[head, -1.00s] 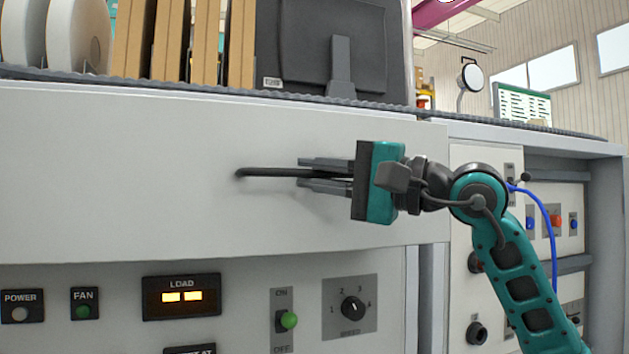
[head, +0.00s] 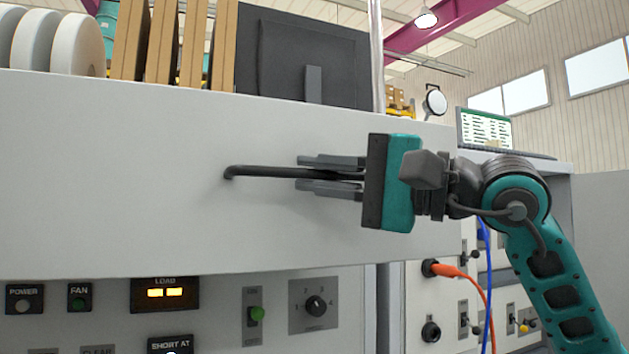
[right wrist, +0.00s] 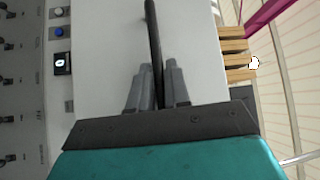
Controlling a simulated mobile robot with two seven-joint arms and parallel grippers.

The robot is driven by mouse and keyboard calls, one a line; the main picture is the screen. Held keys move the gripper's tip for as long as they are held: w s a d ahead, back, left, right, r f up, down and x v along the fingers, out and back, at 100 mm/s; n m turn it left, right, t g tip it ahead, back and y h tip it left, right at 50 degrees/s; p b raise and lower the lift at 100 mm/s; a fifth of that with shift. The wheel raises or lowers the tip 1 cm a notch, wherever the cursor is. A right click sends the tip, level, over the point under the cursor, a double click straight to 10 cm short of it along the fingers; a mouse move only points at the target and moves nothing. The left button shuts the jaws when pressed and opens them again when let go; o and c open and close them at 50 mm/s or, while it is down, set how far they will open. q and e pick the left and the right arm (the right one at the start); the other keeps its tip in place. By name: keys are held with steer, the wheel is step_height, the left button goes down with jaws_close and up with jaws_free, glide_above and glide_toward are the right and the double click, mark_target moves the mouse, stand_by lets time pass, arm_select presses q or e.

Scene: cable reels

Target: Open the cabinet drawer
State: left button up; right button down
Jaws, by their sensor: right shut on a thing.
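The cabinet drawer (head: 120,180) has a wide, plain light-grey front. Its black bar handle (head: 265,172) runs sideways near the right part of that front. My right gripper (head: 330,175) comes in from the right and is shut on the handle, with one finger above the bar and one below. In the right wrist view the handle (right wrist: 153,45) runs between the two grey fingers (right wrist: 157,88). The handle's right end is hidden by the gripper. The drawer front stands out from the panel below it. My left gripper is not in view.
A control panel below the drawer carries a lit load display (head: 165,293), a green switch (head: 256,314) and a speed knob (head: 315,306). Brown boards (head: 160,40), white reels (head: 78,42) and a dark monitor (head: 305,55) stand above. An orange cable (head: 470,278) hangs at the right.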

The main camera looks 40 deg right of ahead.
steer(key=shift+s+a, duration=0.15)
steer(key=shift+s, duration=0.4)
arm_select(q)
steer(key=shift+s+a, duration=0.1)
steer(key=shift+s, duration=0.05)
arm_select(e)
steer(key=shift+s, duration=0.2)
steer(key=c, duration=1.2)
jaws_free()
steer(key=shift+s+d+f+b, duration=0.2)
steer(key=shift+s+d+b, duration=0.1)
steer(key=shift+s+b, duration=0.15)
arm_select(q)
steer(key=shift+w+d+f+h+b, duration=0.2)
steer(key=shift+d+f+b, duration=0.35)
steer(key=shift+b, duration=0.65)
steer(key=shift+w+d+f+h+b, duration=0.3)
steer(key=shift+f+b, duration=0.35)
steer(key=shift+b, duration=0.55)
arm_select(e)
steer(key=v, duration=1.1)
steer(key=shift+s+d, duration=0.15)
steer(key=shift+s, duration=0.25)
